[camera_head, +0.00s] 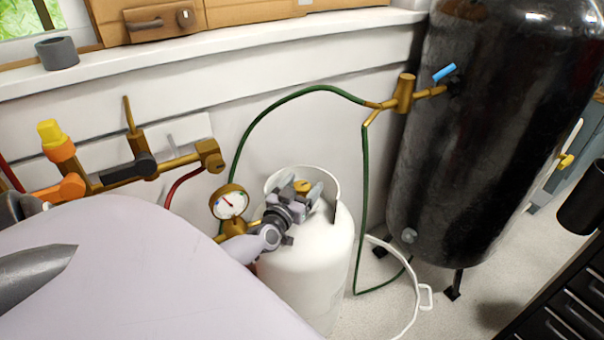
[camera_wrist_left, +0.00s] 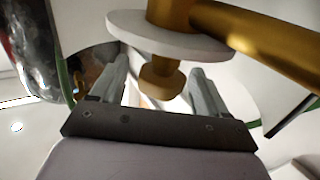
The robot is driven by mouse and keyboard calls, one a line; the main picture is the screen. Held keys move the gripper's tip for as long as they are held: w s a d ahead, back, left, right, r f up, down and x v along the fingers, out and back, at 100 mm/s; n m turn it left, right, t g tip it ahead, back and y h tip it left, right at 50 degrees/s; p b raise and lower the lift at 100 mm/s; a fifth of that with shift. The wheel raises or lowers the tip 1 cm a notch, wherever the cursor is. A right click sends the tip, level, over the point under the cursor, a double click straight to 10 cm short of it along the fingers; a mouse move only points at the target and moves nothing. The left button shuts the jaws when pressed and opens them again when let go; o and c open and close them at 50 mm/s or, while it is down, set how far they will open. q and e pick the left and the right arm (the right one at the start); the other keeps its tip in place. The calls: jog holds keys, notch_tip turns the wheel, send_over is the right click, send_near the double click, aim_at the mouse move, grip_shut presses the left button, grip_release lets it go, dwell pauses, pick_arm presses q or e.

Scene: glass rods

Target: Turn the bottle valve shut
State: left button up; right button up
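The white gas bottle (camera_head: 315,255) stands upright on the floor, with a round collar at its top. Its brass valve knob (camera_head: 303,186) shows between the fingers of my left gripper (camera_head: 299,192), whose arm covers part of the bottle. In the left wrist view, my left gripper (camera_wrist_left: 158,88) is open, with a grey finger on each side of a brass knob (camera_wrist_left: 160,80). Gaps show between the fingers and the knob. Contact cannot be seen. My right gripper is not in view.
A pressure gauge (camera_head: 229,202) sits left of the bottle, close to my left wrist. A green hose (camera_head: 293,91) runs to a brass fitting with a blue handle (camera_head: 444,72) on a large black tank (camera_head: 470,140). Brass pipework (camera_head: 130,172) lines the wall at left.

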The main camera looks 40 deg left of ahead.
aim_at(299, 192)
pick_arm(q)
jog(key=p+v, duration=0.1)
jog(key=v, duration=0.4)
jog(key=shift+s+d+p, duration=0.1)
jog(key=shift+s+p, duration=0.25)
jog(key=shift+s, duration=0.05)
jog(key=shift+s+d, duration=0.2)
jog(key=shift+s, duration=0.4)
jog(key=shift+d, duration=0.1)
jog(key=s+d+f+m+g+h+p, duration=0.1)
jog(key=s+d+m+g+h+p, duration=0.1)
jog(key=s+d, duration=0.6)
jog(key=s+d+f+m+g+h+p, duration=0.2)
jog(key=s+d, duration=0.6)
jog(key=d, duration=0.6)
jog(key=m+g+h, duration=0.1)
jog(key=g+h, duration=0.1)
jog(key=h, duration=0.1)
jog(key=shift+s+d+m+g+p, duration=0.3)
jog(key=shift+s+d+m+g, duration=0.05)
jog(key=shift+s+m+g, duration=0.05)
